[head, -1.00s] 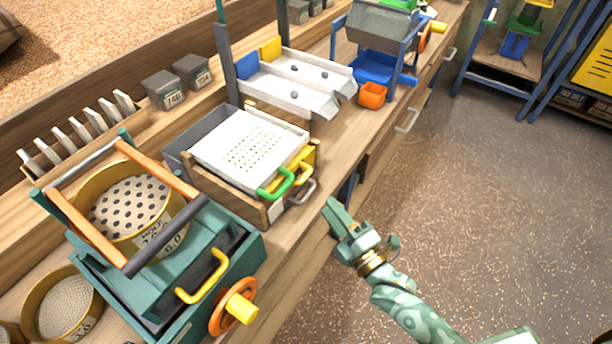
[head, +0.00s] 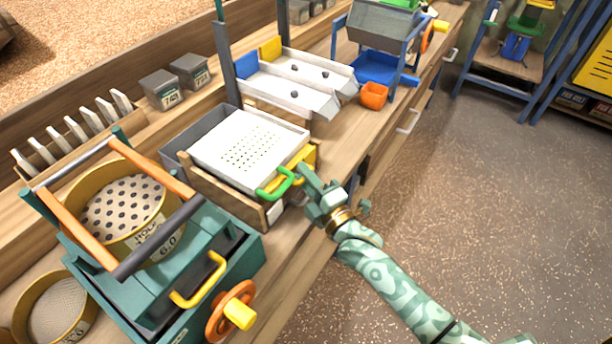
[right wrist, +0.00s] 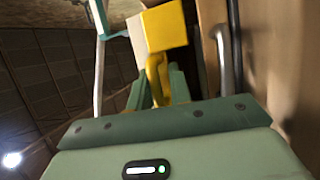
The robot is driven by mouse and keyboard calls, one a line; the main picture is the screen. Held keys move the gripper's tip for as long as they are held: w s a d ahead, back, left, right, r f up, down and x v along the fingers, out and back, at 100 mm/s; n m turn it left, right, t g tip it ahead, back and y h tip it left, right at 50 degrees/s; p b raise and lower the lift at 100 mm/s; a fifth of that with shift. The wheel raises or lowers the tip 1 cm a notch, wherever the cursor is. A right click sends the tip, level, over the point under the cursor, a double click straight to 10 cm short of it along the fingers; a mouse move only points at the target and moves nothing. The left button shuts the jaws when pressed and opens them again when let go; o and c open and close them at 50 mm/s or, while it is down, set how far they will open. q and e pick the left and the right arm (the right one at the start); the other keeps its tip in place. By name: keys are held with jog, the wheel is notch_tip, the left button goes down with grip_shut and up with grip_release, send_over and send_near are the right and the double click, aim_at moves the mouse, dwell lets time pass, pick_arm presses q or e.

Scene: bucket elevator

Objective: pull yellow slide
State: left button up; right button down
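The yellow slide (head: 309,157) sits in the wooden-framed sieve box, below the white perforated tray. Its yellow handle (right wrist: 156,72) sticks out from the yellow block end (right wrist: 163,27) in the right wrist view. My right gripper (head: 304,174) is at the front of the box, at the yellow handle. In the right wrist view its two fingers (right wrist: 160,90) stand either side of the handle and look open, with no clear grip on it. In the head view the fingers partly hide the handle. My left gripper is not in view.
The green handle (head: 275,186) of the white perforated tray (head: 245,148) is close to the left of my right gripper. A grey handle (right wrist: 224,55) lies right of it in the wrist view. A teal machine (head: 200,265) stands nearer. The floor right of the bench is clear.

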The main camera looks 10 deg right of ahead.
jog(key=shift+s+d+r+p, duration=0.25)
jog(key=shift+s+d+p, duration=0.45)
jog(key=shift+p, duration=0.05)
jog(key=shift+f, duration=0.2)
jog(key=c, duration=1.5)
grip_release()
jog(key=p+v, duration=0.1)
jog(key=v, duration=1.5)
jog(key=shift+s+d, duration=0.15)
jog(key=shift+s, duration=0.05)
